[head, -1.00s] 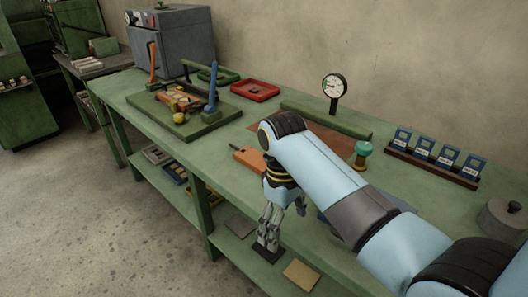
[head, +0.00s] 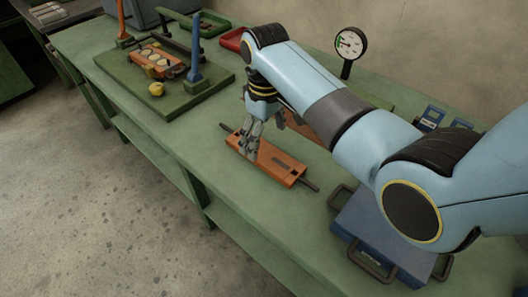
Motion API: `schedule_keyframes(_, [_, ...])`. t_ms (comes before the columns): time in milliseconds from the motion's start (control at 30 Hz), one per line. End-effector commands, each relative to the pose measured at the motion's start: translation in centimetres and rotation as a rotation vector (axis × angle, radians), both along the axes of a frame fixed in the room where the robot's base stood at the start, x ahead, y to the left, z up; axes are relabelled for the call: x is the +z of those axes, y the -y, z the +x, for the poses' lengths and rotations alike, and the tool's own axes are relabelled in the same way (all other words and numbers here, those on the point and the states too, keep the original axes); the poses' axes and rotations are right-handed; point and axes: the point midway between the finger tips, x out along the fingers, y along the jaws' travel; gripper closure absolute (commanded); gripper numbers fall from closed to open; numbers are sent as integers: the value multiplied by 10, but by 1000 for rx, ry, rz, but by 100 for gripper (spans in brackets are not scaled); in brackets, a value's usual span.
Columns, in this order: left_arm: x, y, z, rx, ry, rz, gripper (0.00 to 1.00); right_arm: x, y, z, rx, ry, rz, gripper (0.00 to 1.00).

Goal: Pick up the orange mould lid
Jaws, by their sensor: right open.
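The orange mould lid (head: 283,168) is a flat orange block with dark rods sticking out at both ends. It lies on the green bench near its front edge. My right gripper (head: 246,147) is open and points down over the left half of the lid, covering part of it. I cannot tell whether the fingers touch the lid. My left gripper is not in view.
A green board (head: 130,82) at the left holds an orange mould with round cavities, an orange post, a blue post (head: 195,50) and a yellow piece (head: 156,89). A blue box with dark handles (head: 382,232) stands at the right. A dial gauge (head: 349,43) stands behind.

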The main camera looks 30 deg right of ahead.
Motion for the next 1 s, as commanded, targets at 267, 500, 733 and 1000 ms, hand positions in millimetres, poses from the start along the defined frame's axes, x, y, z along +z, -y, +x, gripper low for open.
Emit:
schedule_keyframes(267, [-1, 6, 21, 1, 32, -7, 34, -39, -1, 2, 0, -3, -1, 10])
schedule_keyframes(500, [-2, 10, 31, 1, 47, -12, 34, -53, -1, 2, 0, 2, 0, 10])
schedule_keyframes(733, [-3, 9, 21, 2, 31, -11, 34, -52, -1, 2, 0, 1, -1, 23])
schedule_keyframes(1000, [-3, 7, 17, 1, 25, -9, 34, -52, -1, 2, 0, 1, -1, 58])
